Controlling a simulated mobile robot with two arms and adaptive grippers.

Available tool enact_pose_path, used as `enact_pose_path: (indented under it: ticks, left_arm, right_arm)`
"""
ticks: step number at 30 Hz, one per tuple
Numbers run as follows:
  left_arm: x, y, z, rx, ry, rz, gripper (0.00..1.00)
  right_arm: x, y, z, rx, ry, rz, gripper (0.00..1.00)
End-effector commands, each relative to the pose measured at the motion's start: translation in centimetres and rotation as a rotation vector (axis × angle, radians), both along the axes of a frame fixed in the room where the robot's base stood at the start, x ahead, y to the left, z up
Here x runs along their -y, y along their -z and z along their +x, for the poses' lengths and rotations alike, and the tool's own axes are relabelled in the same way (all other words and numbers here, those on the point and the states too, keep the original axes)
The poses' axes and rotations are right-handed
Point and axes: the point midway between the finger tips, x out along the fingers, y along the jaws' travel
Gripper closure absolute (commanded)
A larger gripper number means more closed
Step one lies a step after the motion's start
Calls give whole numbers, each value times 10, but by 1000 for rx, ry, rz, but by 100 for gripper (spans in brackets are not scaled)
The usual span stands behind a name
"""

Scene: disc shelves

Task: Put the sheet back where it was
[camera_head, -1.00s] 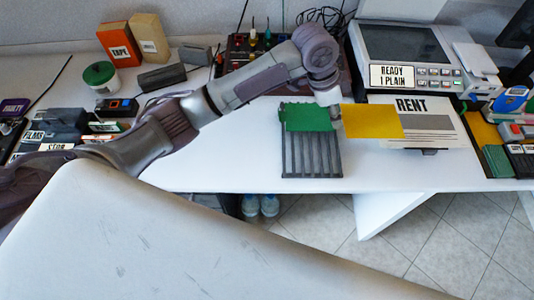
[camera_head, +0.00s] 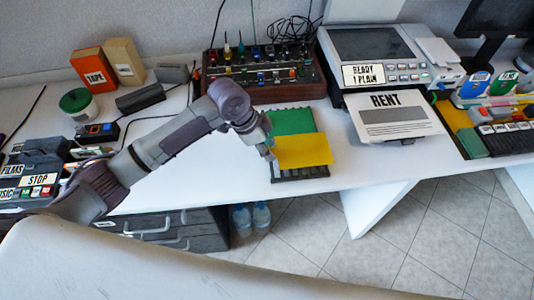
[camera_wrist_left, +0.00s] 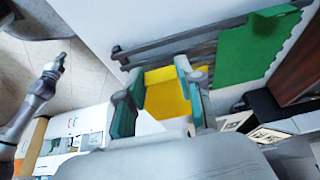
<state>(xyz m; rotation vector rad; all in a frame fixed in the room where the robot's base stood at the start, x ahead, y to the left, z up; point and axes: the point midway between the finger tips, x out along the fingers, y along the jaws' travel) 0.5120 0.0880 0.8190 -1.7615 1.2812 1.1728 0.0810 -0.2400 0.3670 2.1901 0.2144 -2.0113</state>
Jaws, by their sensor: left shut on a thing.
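My left gripper (camera_head: 270,149) is shut on the left edge of a yellow sheet (camera_head: 303,150). The sheet is over the dark grey slatted rack (camera_head: 300,174), in front of a green sheet (camera_head: 290,120) at the rack's back. Whether the yellow sheet touches the rack cannot be told. In the left wrist view, the sheet (camera_wrist_left: 166,100) shows between the fingers (camera_wrist_left: 158,78), with the rack's slats (camera_wrist_left: 160,48) and the green sheet (camera_wrist_left: 255,45) beyond. A grey arm (camera_wrist_left: 40,92), seemingly my right, shows at the left there; its jaws are too small to read.
A printer (camera_head: 385,60) with a RENT page (camera_head: 395,115) stands right of the rack. A mixer box (camera_head: 262,75) with knobs and cables is behind it. A STOP device (camera_head: 40,180) is at the left. White desk (camera_head: 225,155) is bare left of the rack.

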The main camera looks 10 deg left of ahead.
Motion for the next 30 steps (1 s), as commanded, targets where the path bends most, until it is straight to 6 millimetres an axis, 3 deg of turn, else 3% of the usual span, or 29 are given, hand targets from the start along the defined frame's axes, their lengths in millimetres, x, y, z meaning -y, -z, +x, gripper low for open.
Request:
enact_pose_path:
  ticks: [7,18,19,23,30]
  left_arm:
    - [0,35,-1,-5,-2,3,78]
    - [0,41,-1,-1,-1,2,78]
    - [0,41,0,-1,-1,2,62]
    - [0,41,0,-1,-1,2,41]
    - [0,40,0,-1,-1,2,39]
  right_arm:
    - [-6,-2,0,1,1,6,100]
    - [-10,-1,3,6,1,12,100]
    - [-10,-1,4,6,0,12,100]
    - [-9,-2,4,6,0,11,100]
    - [-5,-2,4,7,-2,6,100]
